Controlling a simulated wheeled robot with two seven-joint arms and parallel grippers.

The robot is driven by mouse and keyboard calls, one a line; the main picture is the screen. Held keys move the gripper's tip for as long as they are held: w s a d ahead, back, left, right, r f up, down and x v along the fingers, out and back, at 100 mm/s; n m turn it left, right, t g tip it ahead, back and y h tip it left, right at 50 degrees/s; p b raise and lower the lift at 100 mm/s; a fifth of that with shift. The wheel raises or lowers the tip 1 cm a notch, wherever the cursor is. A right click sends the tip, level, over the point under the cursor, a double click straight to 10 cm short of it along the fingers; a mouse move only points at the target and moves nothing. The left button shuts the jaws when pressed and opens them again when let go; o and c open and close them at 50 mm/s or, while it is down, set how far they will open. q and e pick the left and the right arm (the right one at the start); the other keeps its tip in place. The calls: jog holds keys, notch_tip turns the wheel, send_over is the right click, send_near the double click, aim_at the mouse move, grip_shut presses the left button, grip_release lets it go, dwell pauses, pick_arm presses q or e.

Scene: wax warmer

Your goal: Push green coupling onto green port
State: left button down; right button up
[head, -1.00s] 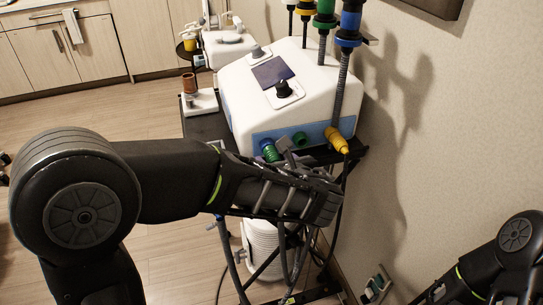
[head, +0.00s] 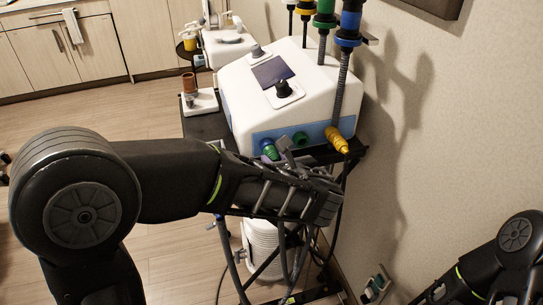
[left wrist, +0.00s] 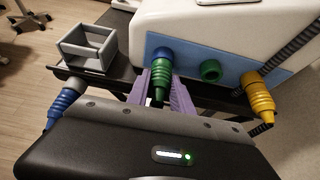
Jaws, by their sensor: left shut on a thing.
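The green coupling (left wrist: 159,80) is ribbed and stands between the purple fingers of my left gripper (left wrist: 162,92), which is shut on it. In the left wrist view it overlaps the blue port (left wrist: 162,54), left of the green port (left wrist: 210,70). The green port is empty and also shows in the head view (head: 300,138). In the head view the green coupling (head: 269,151) is partly hidden by my left gripper (head: 284,150). I cannot tell whether the coupling touches the machine's front. My right gripper is out of view; only part of that arm shows.
A yellow coupling (left wrist: 258,94) sits at the machine's right front corner, and a blue coupling (left wrist: 65,94) lies to the left. A grey open frame (left wrist: 88,47) stands on the dark cart. The white machine (head: 255,105) stands close behind the gripper, with a wall on the right.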

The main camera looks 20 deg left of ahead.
pick_arm(q)
jog(key=shift+s+d, duration=0.3)
jog(key=shift+s, duration=0.1)
dwell(0.8)
jog(key=shift+s+d+p, duration=0.1)
jog(key=shift+s+d, duration=0.35)
jog(key=shift+s, duration=0.3)
jog(key=shift+s+d+p, duration=0.1)
jog(key=shift+s+d, duration=0.4)
jog(key=shift+s, duration=0.25)
jog(key=shift+s+d+p, duration=0.1)
jog(key=shift+s+d, duration=0.35)
jog(key=shift+s, duration=0.3)
jog(key=shift+r, duration=0.1)
jog(key=w+d+p, duration=0.2)
jog(key=w+d, duration=0.4)
jog(key=w, duration=0.1)
dwell(0.5)
jog(key=shift+w, duration=0.1)
